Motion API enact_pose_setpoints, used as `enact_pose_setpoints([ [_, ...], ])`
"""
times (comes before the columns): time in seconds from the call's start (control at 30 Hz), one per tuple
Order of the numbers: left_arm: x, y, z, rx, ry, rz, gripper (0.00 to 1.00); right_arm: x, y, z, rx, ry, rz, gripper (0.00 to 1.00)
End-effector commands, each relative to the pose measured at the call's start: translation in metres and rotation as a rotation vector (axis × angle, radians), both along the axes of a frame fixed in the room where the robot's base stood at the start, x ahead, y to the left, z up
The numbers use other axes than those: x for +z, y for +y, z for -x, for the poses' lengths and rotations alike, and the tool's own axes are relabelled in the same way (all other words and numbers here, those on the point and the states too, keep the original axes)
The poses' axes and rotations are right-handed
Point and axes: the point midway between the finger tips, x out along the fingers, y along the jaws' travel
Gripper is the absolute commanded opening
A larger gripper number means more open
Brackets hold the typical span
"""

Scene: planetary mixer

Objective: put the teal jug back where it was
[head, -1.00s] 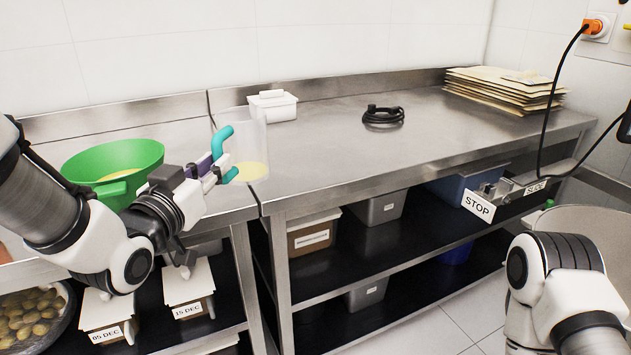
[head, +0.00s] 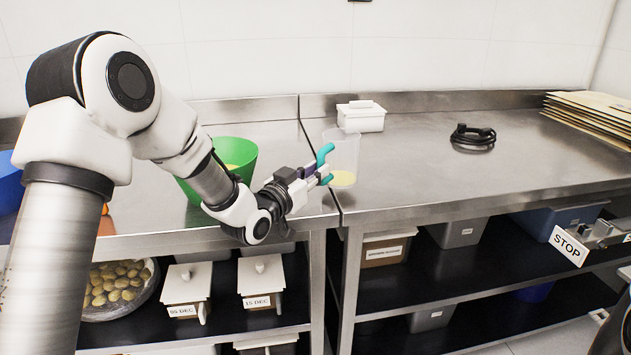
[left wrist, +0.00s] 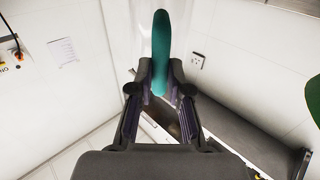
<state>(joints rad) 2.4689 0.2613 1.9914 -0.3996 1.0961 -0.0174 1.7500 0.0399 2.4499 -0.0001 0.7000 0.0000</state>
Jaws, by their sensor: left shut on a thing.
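The teal jug (head: 345,152) is a clear vessel with a teal handle and some yellow content at its bottom. It is upright at the front left of the right-hand steel table; I cannot tell whether its base touches the top. My left gripper (head: 318,174) is shut on the jug's teal handle. In the left wrist view the handle (left wrist: 160,50) stands between the two fingers, and the clear body is barely visible. My right gripper is not in view.
A green bowl (head: 233,150) is behind my left arm on the left table. A white lidded box (head: 361,117) stands behind the jug. A coiled black cable (head: 473,136) and stacked cardboard (head: 590,118) lie further right. The middle of the steel table (head: 420,165) is clear.

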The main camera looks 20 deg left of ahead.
Motion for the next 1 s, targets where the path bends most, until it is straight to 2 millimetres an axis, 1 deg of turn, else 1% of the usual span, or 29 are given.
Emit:
enact_pose_setpoints([
  [0.03,-0.011,0.0,0.0,0.0,0.004,0.0,0.0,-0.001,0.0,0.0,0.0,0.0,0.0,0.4],
  [0.1,-0.022,0.0,0.001,0.0,0.004,0.0,0.0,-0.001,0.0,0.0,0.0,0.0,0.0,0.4],
  [0.13,-0.025,0.0,0.001,0.0,0.002,0.001,0.0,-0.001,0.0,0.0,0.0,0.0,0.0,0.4],
  [0.33,-0.025,-0.001,0.001,0.0,0.0,0.0,0.0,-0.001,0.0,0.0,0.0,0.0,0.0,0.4],
  [0.47,-0.03,-0.001,0.001,0.0,0.0,0.0,0.0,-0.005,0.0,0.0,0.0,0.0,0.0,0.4],
  [0.5,-0.029,-0.001,0.001,0.0,0.001,0.001,0.25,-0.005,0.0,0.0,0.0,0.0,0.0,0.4],
  [0.53,-0.029,-0.001,0.001,0.0,0.001,0.001,0.35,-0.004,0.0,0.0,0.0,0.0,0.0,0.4],
  [0.57,-0.029,-0.001,0.001,0.0,0.001,0.001,0.43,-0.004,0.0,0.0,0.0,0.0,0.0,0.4],
  [0.83,-0.028,-0.001,0.001,0.0,0.001,0.001,0.43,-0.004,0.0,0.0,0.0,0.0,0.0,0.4],
  [0.9,-0.023,-0.001,0.001,0.0,0.001,0.0,0.43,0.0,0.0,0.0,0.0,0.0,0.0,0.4],
  [0.93,-0.023,0.0,0.002,0.0,0.001,0.001,0.43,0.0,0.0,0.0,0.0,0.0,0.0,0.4],
  [1.0,-0.026,0.002,0.012,0.001,0.003,0.003,0.43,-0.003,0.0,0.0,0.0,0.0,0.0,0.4],
])
